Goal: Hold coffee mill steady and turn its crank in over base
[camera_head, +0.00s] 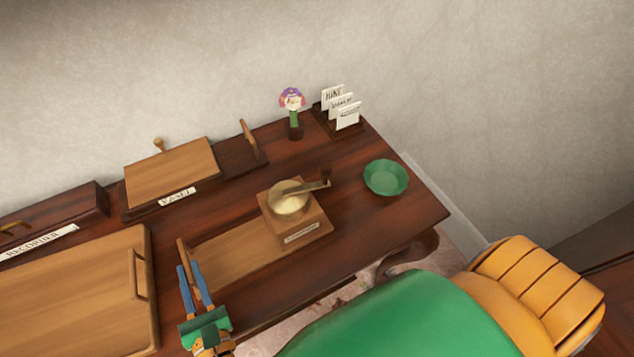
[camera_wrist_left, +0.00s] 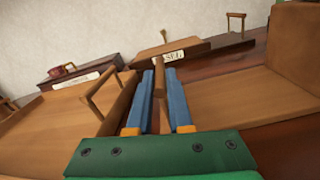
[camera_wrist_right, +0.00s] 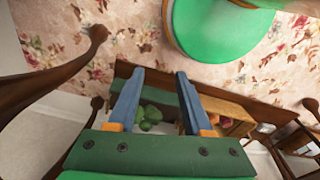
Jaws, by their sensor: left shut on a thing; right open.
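The coffee mill (camera_head: 297,225) is a square wooden box with a brass dome (camera_head: 289,202), standing at the right end of a flat wooden base board (camera_head: 235,252). Its crank (camera_head: 304,187) points right from the dome, and the dark knob (camera_head: 325,175) at its end appears out past the box's edge. My left gripper (camera_head: 193,270) is shut on the upright wooden handle (camera_head: 183,250) at the board's left end; the handle also shows between its fingers in the left wrist view (camera_wrist_left: 160,80). My right gripper (camera_wrist_right: 160,80) is open and empty, away from the mill and outside the head view.
A green bowl (camera_head: 386,178) stands right of the mill. A flower-headed figure (camera_head: 292,105) and a card holder (camera_head: 345,115) stand at the back. A labelled wooden box (camera_head: 172,172) and a large handled board (camera_head: 75,300) lie left. The right wrist view shows patterned carpet (camera_wrist_right: 60,35).

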